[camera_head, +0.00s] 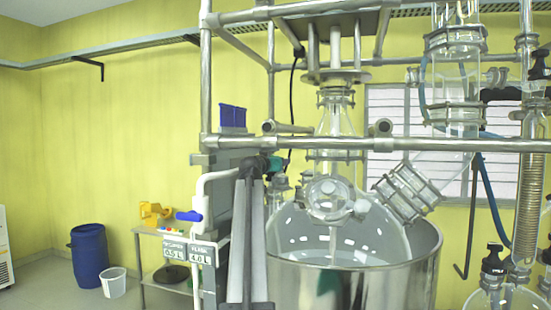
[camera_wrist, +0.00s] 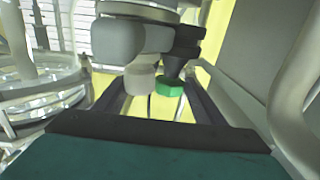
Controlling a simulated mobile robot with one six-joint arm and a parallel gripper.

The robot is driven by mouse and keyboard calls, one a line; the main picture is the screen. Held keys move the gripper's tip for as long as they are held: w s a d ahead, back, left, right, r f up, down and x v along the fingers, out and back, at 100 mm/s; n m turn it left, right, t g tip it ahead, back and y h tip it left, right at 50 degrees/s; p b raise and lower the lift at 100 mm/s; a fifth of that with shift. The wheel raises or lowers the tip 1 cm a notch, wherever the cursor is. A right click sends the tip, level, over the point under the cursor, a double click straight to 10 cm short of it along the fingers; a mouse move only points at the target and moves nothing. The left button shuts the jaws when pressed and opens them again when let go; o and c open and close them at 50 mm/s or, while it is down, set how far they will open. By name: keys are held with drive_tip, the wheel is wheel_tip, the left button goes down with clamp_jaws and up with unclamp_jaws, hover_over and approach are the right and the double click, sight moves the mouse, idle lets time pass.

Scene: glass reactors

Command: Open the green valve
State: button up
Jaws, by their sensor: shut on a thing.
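The green valve (camera_wrist: 169,87) shows in the wrist view as a small bright green block under a dark stem, beside grey fittings. My gripper (camera_wrist: 157,84) reaches forward with its two dark fingers on either side of the green block, shut on it. The exact contact at the fingertips is partly hidden. In the head view a teal part of my gripper (camera_head: 276,166) shows at the end of my dark arm, behind the frame's left post. The green valve cannot be told apart there.
A glass reactor (camera_head: 333,190) hangs over a steel vessel (camera_head: 350,290), right of my arm. A blue-handled valve (camera_head: 188,216) sits on a white pipe at left. A blue barrel (camera_head: 89,256) stands on open floor.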

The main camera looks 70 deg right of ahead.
drive_tip(key=shift+r+n+t+y+p, duration=0.15)
drive_tip(key=shift+n+t+p, duration=0.6)
drive_tip(key=shift+p, duration=1.3)
drive_tip(key=shift+n+t+y+p, duration=0.35)
drive_tip(key=shift+t+p, duration=0.7)
drive_tip(key=shift+p, duration=1.05)
drive_tip(key=shift+r+n+t+y+p, duration=0.1)
drive_tip(key=shift+n+t+p, duration=0.7)
drive_tip(key=shift+p, duration=1.25)
drive_tip(key=c, duration=0.4)
drive_tip(key=shift+d+f+t, duration=0.1)
drive_tip(key=shift+f+t, duration=0.1)
drive_tip(key=shift+t, duration=0.1)
drive_tip(key=shift+n+t+y+b, duration=0.4)
drive_tip(key=shift+n+t+b, duration=0.1)
drive_tip(key=shift+t+b, duration=0.25)
drive_tip(key=shift+c, duration=0.5)
drive_tip(key=n+t+b, duration=0.1)
drive_tip(key=b, duration=0.3)
drive_tip(key=t+y+b, duration=0.1)
drive_tip(key=b, duration=0.4)
drive_tip(key=shift+f+n+t+y, duration=0.2)
drive_tip(key=shift+n+t+y, duration=0.1)
drive_tip(key=shift+n, duration=0.1)
drive_tip(key=shift+c, duration=0.7)
drive_tip(key=shift+r+n+t+b, duration=0.15)
drive_tip(key=shift+n+t+b, duration=0.15)
drive_tip(key=shift+b, duration=0.7)
drive_tip(key=o, duration=0.9)
drive_tip(key=shift+c, duration=0.2)
